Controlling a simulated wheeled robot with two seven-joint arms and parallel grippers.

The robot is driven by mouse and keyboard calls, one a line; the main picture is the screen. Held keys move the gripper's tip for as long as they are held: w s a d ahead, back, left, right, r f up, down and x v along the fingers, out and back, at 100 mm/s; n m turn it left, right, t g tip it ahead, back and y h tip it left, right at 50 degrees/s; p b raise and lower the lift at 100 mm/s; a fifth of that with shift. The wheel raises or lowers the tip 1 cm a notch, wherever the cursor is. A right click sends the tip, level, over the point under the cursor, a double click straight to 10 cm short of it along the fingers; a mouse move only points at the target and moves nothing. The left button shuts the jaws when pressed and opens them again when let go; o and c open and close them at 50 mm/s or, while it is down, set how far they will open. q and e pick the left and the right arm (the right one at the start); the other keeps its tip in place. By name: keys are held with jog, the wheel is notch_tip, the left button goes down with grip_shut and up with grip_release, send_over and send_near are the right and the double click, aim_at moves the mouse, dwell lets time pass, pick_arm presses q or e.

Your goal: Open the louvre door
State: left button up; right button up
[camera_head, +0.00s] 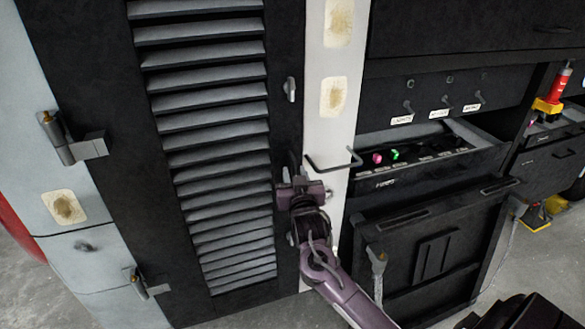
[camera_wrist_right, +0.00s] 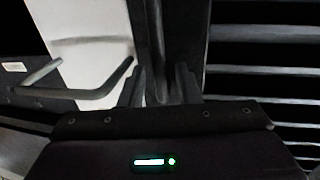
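The louvre door (camera_head: 160,160) is a tall black panel with grey slats, hinged on its left side and looking closed in the head view. Its slats also show at the right of the right wrist view (camera_wrist_right: 265,70). A small latch (camera_head: 290,89) sits high on its right edge. My right gripper (camera_head: 294,172) is at the door's right edge, below that latch. In the right wrist view, its two fingers (camera_wrist_right: 160,88) stand apart on either side of a dark upright bar (camera_wrist_right: 156,45), which looks like a handle. The gripper hides part of it in the head view. My left gripper is not in view.
A white post (camera_head: 335,60) stands right of the door. A thin dark bar handle (camera_head: 335,165) juts out close to my right gripper. Black cabinets with a switch panel (camera_head: 420,150) fill the right. Metal hinges (camera_head: 75,147) stick out at the left. Grey floor shows below.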

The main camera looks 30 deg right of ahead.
jog(key=shift+x, duration=0.75)
grip_shut()
